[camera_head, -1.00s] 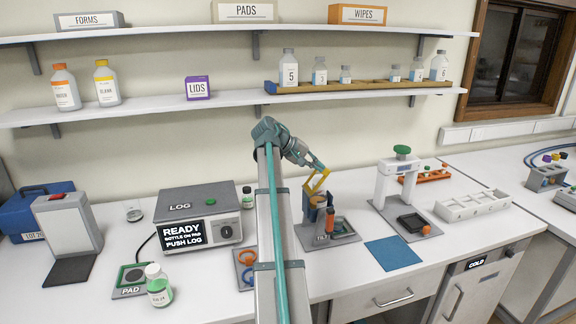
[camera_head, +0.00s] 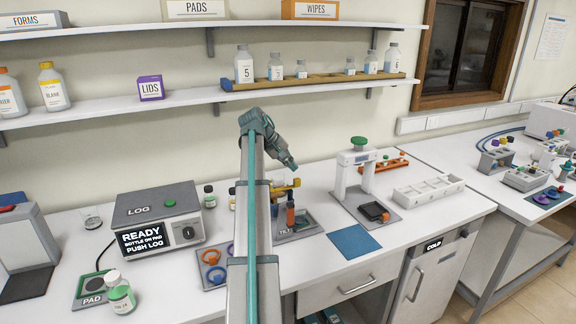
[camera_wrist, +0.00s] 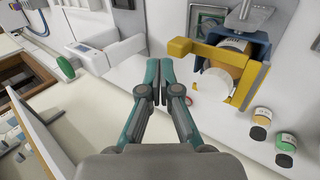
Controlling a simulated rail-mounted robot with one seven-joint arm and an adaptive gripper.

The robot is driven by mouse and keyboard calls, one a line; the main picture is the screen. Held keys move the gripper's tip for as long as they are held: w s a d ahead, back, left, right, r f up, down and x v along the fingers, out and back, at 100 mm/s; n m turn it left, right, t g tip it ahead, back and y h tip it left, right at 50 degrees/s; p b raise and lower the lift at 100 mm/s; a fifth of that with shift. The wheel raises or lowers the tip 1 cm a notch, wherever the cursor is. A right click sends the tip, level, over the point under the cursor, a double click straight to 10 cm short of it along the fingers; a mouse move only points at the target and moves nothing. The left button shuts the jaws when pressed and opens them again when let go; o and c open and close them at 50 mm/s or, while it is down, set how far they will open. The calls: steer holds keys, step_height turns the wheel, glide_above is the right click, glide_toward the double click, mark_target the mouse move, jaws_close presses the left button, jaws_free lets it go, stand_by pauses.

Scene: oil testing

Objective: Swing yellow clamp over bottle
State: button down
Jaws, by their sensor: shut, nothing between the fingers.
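The yellow clamp (camera_head: 288,186) lies roughly level across the top of the tilt stand (camera_head: 296,231). In the wrist view the yellow clamp (camera_wrist: 248,85) spans a blue holder, beside an amber bottle (camera_wrist: 234,46) and a pale round part (camera_wrist: 215,83). The bottle is mostly hidden in the head view by my arm. I cannot tell whether the clamp touches the bottle. My gripper (camera_head: 292,166) is above the clamp in the head view. In the wrist view my gripper (camera_wrist: 153,82) is shut and empty, with a gap between it and the clamp.
A white press with a green knob (camera_head: 358,142) stands to the right of the tilt stand. A blue mat (camera_head: 354,241) lies in front of it. The LOG box (camera_head: 157,217) is at left. Small capped bottles (camera_wrist: 261,115) stand near the clamp. The shelf (camera_head: 190,104) runs above.

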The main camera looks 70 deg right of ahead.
steer(key=shift+r+p, duration=0.45)
steer(key=shift+r, duration=0.3)
step_height(320, 180, up, 14)
steer(key=b, duration=0.1)
stand_by(0.5)
